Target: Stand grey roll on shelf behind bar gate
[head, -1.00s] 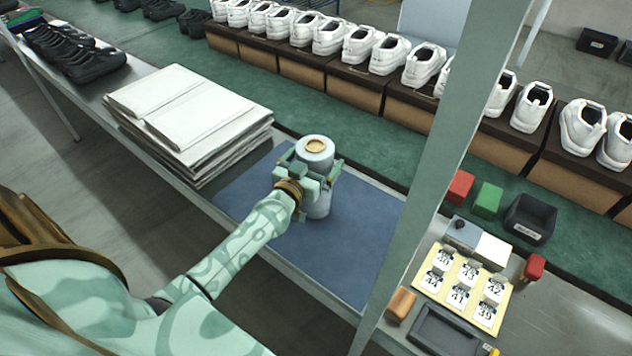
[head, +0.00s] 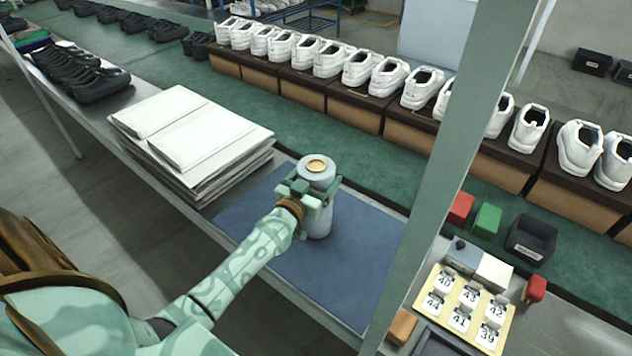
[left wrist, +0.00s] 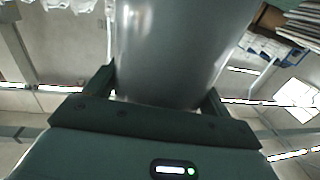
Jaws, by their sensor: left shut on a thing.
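The grey roll (head: 319,222) stands upright, with a tan core showing in its top end. It is over the blue mat (head: 335,275); I cannot tell whether its base touches the mat. My left gripper (head: 308,190) is shut around the roll's upper half. In the left wrist view the roll (left wrist: 175,50) fills the space between the two fingers of the gripper (left wrist: 160,92). My right gripper is not in view. I cannot make out a shelf behind a bar gate in these frames.
A stack of white sheets (head: 190,140) lies left of the mat. A grey post (head: 440,170) rises right of the mat. Beyond it are a number-tag board (head: 462,310) and small red, green and black bins. White shoes on boxes line the green belt (head: 300,120) behind.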

